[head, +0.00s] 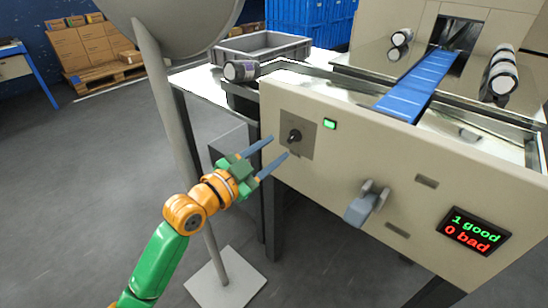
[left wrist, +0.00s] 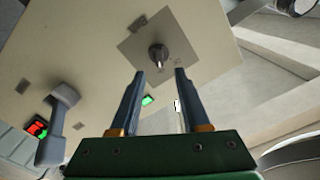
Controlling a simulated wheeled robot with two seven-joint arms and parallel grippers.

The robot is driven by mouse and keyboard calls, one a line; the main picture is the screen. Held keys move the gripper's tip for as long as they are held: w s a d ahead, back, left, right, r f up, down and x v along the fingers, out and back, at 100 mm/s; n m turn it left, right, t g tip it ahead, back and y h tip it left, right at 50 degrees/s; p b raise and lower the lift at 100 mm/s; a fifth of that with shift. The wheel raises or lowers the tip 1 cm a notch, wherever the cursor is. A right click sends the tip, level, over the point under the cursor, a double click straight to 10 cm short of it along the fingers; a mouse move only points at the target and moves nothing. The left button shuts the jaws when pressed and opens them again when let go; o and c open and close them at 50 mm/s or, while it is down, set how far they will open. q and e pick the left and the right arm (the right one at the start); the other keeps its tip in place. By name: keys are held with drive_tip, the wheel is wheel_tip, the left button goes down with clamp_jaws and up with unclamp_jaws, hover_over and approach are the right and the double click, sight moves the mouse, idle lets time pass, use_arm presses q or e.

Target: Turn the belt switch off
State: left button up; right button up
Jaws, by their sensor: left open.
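The belt switch (head: 294,136) is a black rotary knob on a grey square plate on the machine's cream front panel. A green lamp (head: 330,125) glows to the right of the plate. My left gripper (head: 281,146) is open, its two blue-grey fingers pointing at the knob. In the left wrist view the knob (left wrist: 158,54) sits ahead of and between the fingertips (left wrist: 160,72), apart from them, with nothing held. The lamp also shows there, lit, beside the left finger (left wrist: 148,100). The blue belt (head: 418,85) runs above the panel. My right gripper is not in view.
A grey lever handle (head: 366,203) sticks out of the panel right of the switch. A display (head: 472,231) reads "1 good, 0 bad". A pale post (head: 170,110) stands left of the machine. A dark roll (head: 241,71) lies near a grey crate (head: 262,47).

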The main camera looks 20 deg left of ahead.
sight(292, 138)
use_arm(q)
drive_tip(key=x, duration=0.5)
drive_tip(key=shift+w+d, duration=0.2)
drive_tip(key=shift+w, duration=0.1)
clamp_jaws()
